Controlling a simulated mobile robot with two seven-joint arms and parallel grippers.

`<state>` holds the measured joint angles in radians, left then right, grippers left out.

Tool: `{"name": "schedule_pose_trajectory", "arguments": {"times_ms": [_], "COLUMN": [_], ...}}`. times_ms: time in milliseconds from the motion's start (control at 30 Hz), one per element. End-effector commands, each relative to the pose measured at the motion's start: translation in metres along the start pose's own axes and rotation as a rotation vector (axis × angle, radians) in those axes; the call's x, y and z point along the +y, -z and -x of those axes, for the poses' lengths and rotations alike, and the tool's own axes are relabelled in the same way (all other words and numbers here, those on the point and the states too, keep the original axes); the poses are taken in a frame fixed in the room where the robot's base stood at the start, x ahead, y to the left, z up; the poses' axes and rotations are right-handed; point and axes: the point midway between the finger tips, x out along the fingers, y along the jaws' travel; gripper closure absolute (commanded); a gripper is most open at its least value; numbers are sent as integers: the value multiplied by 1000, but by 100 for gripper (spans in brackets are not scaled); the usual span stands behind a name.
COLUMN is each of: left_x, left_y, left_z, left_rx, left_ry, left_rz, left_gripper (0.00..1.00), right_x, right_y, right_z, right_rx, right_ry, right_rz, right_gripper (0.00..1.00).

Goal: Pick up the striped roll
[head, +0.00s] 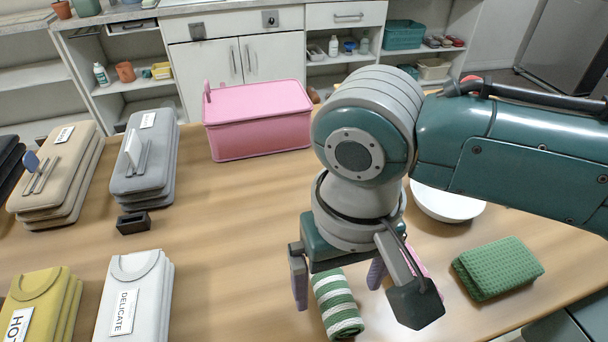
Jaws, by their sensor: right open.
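The striped roll (338,304) is a green and white striped rolled cloth lying on the wooden table at the lower middle of the head view. My right gripper (336,284) is open and comes down over the roll. One finger is to the left of the roll and another to its right, apart from it in the picture. The upper end of the roll is hidden under the gripper body. I cannot tell the height of the fingertips over the table. My left gripper is not in view.
A green waffle cloth (497,268) lies at the right and a white bowl (447,203) is partly behind my arm. A pink lidded box (258,122) stands at the back. Folded stacks, grey (147,160) and white (133,297) among them, fill the left. Bare table lies between.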

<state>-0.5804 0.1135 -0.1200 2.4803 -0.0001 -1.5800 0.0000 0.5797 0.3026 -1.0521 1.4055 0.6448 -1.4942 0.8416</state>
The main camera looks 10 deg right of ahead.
Motion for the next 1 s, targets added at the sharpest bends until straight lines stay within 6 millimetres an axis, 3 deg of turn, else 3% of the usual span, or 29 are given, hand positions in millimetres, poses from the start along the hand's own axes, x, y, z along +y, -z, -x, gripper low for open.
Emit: {"name": "schedule_pose_trajectory", "arguments": {"times_ms": [267, 1000], "left_x": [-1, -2], "left_y": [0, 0], "left_z": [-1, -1], "left_rx": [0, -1], "left_ry": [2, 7], "left_rz": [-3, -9], "left_gripper": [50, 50], "right_x": [0, 0], "right_y": [0, 0], "right_z": [-4, -3], "right_rx": [1, 1], "right_ry": [0, 0], "right_rz": [1, 0], "right_gripper": [5, 88]}}
